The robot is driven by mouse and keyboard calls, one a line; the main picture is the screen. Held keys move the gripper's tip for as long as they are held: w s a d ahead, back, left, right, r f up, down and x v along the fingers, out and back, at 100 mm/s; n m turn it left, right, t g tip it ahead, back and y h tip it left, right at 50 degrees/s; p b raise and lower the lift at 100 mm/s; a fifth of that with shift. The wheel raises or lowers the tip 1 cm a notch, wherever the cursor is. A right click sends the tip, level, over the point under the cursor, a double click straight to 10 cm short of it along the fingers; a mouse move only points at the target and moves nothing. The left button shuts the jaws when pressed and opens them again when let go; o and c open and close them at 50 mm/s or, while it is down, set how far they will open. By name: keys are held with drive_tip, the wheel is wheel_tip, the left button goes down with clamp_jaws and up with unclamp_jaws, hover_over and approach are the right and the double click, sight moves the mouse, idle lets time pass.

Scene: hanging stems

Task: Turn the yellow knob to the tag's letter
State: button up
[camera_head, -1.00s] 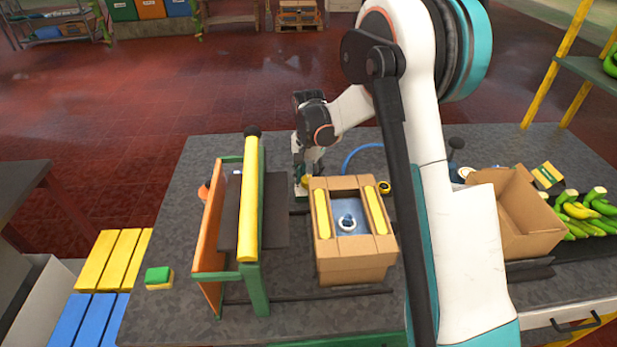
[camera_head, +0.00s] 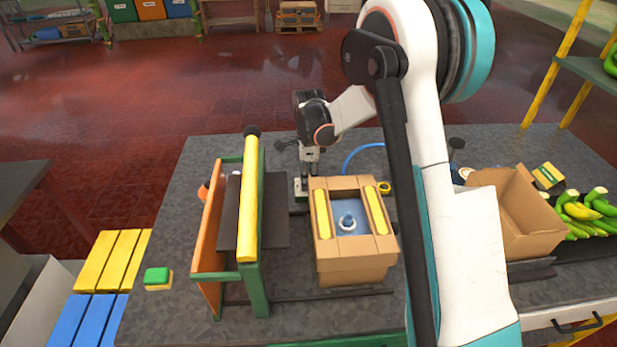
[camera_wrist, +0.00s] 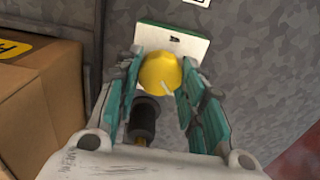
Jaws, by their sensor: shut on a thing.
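The yellow knob (camera_wrist: 158,71) shows between the fingertips in the wrist view. It has a white pointer line toward the lower right. Behind it is a white plate (camera_wrist: 183,42) with a small dark mark, too small to read. My gripper (camera_wrist: 162,64) is shut on the knob, with one teal-padded finger on each side. A corner of a white tag (camera_wrist: 197,2) shows at the top edge; its letter is cut off. In the head view my gripper (camera_head: 309,172) points down at the small green-and-white knob unit (camera_head: 300,188), and the knob is hidden there.
A cardboard box (camera_head: 355,268) with yellow strips stands close beside the gripper. A green-framed stand with a yellow bar (camera_head: 248,205) is to the left. An open carton (camera_head: 530,235) and bananas are at right.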

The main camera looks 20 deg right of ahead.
drive_tip(key=m, duration=0.5)
drive_tip(key=shift+m, duration=0.4)
idle(0.4)
drive_tip(key=o, duration=1.1)
drive_tip(key=shift+r, duration=0.1)
wheel_tip(320, 180, up, 12)
drive_tip(key=shift+f, duration=0.1)
